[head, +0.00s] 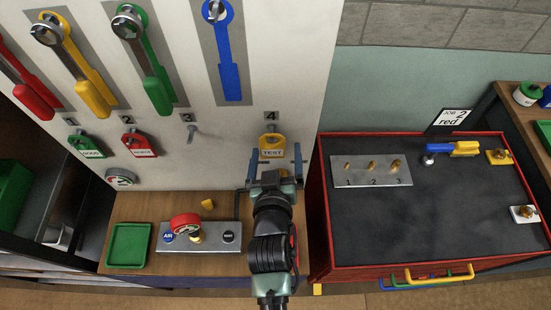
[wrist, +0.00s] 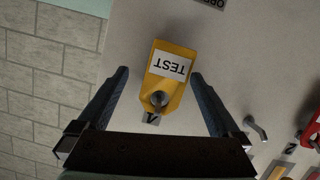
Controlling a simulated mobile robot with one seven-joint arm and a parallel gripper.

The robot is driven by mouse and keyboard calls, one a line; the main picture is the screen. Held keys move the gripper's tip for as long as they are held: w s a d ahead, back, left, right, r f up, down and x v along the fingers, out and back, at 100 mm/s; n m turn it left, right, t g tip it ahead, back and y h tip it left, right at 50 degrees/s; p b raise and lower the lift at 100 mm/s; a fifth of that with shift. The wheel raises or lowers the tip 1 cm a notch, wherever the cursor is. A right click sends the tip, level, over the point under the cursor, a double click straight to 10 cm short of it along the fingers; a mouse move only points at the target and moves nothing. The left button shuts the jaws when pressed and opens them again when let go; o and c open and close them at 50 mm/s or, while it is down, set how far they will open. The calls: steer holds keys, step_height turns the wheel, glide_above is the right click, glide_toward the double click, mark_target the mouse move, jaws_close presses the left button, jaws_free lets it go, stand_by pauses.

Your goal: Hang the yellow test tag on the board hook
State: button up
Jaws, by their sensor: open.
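The yellow test tag (head: 272,141) hangs flat against the board (head: 310,60) below the number 4 label. In the wrist view the tag (wrist: 178,68) shows its white TEST label upside down, and a metal hook (wrist: 158,98) shows at its hole. My gripper (head: 274,163) is open just in front of the tag. In the wrist view its fingers (wrist: 158,95) stand apart, one on each side of the tag, with visible gaps. Neither finger appears to touch it.
A bare hook (head: 191,132) is left of the tag, under number 3. Red (head: 138,144) and green (head: 87,146) tags hang farther left. Wrenches hang above.

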steer(key=b+v, duration=0.4)
steer(key=v, duration=0.8)
steer(key=shift+s+r, duration=0.15)
steer(key=shift+s, duration=0.25)
steer(key=w+r+t+b, duration=0.1)
steer(key=w+r+t, duration=0.15)
steer(key=r, duration=0.55)
steer(key=w+r+m+t+b, duration=0.15)
steer(key=w+r, duration=0.25)
steer(key=r, duration=0.4)
steer(key=w+r+t+b, duration=0.1)
steer(key=w+r+t, duration=0.2)
steer(key=r, duration=0.5)
steer(key=s+r+t, duration=0.3)
steer(key=r, duration=0.7)
steer(key=s+r+t+y+b, duration=0.1)
steer(key=s+r+t, duration=0.1)
steer(key=r, duration=0.9)
steer(key=shift+s+r+t+b, duration=0.3)
steer(key=shift+s+t, duration=0.1)
steer(key=shift+s, duration=0.25)
